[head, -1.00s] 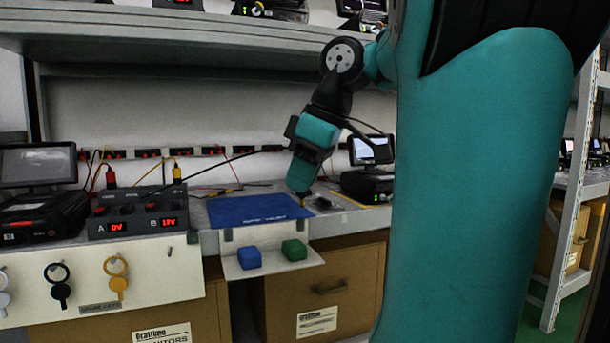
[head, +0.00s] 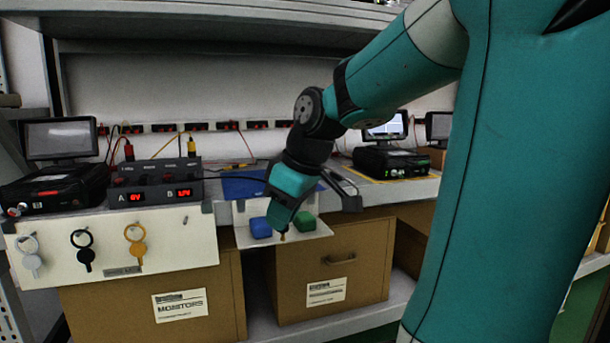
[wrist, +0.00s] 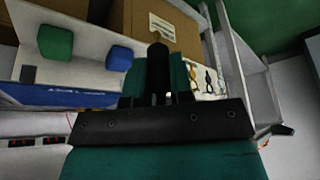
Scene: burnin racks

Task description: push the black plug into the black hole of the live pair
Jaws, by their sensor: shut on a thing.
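My gripper (head: 283,228) hangs pointing down in front of the small white ledge. In the wrist view a dark upright plug (wrist: 159,72) stands between its fingers, and the gripper is shut on it. In the head view only a small brass-coloured tip shows below the fingers. The dark supply box (head: 160,178) stands on the bench to the left, clear of the gripper. Its display A (head: 136,197) seems to read 0V; display B (head: 184,192) is lit, seemingly 17V. A red plug (head: 129,152) and a yellow plug (head: 191,147) stand on the box. The black hole cannot be made out.
Black (head: 84,250) and orange (head: 136,242) ring-topped pieces hang on the white front panel (head: 190,245). A blue mat (head: 240,187) lies behind. A shelf overhangs the bench.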

